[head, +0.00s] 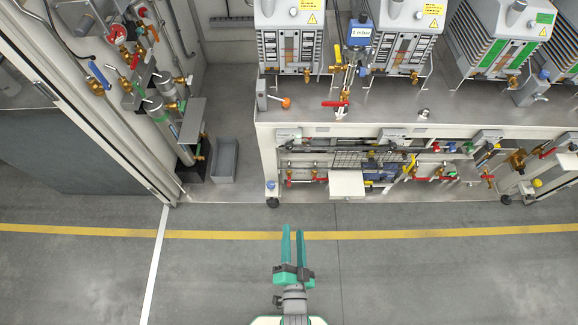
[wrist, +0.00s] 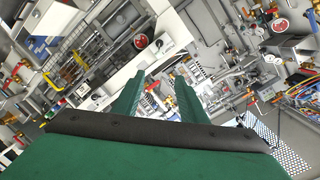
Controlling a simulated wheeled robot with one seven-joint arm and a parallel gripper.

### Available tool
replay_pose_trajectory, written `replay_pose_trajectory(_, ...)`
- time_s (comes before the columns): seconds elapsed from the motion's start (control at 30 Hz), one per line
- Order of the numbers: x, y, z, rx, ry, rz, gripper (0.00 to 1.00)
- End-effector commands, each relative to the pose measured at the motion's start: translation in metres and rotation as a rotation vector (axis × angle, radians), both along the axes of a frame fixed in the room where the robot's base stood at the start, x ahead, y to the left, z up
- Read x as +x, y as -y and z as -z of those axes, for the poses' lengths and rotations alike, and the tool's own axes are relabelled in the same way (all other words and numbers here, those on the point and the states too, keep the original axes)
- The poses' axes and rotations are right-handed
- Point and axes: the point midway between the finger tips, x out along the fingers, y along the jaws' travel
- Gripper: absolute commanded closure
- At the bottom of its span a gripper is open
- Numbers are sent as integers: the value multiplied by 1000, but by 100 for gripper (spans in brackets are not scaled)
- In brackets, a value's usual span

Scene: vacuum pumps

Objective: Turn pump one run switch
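My gripper (head: 293,230) is over the floor in front of the pump bench, with its two teal fingers pointing toward the bench. In the wrist view the fingers (wrist: 160,85) stand apart with nothing between them. Several pump units stand on the bench; the leftmost (head: 291,40) is white and grey with a yellow warning label. A small grey box with an orange knob (head: 286,102) is on the bench top at its left end, below that pump. No readable label shows which control is the pump one run switch. My gripper is well apart from all of these.
The bench top (head: 385,99) has pipes and a red-handled valve (head: 335,103) near the orange knob. A lower shelf holds valves and a white box (head: 347,184). A grey bin (head: 225,160) and a piping panel stand left. The floor by the yellow line (head: 430,235) is clear.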

Motion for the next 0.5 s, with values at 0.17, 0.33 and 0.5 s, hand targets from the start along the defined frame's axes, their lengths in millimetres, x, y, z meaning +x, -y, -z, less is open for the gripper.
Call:
replay_pose_trajectory(0.17, 63, 1, 30, 254, 33, 29, 61)
replay_pose_trajectory(0.33, 124, 1, 51, 509, 58, 54, 61)
replay_pose_trajectory(0.5, 189, -3, 62, 767, 83, 71, 61)
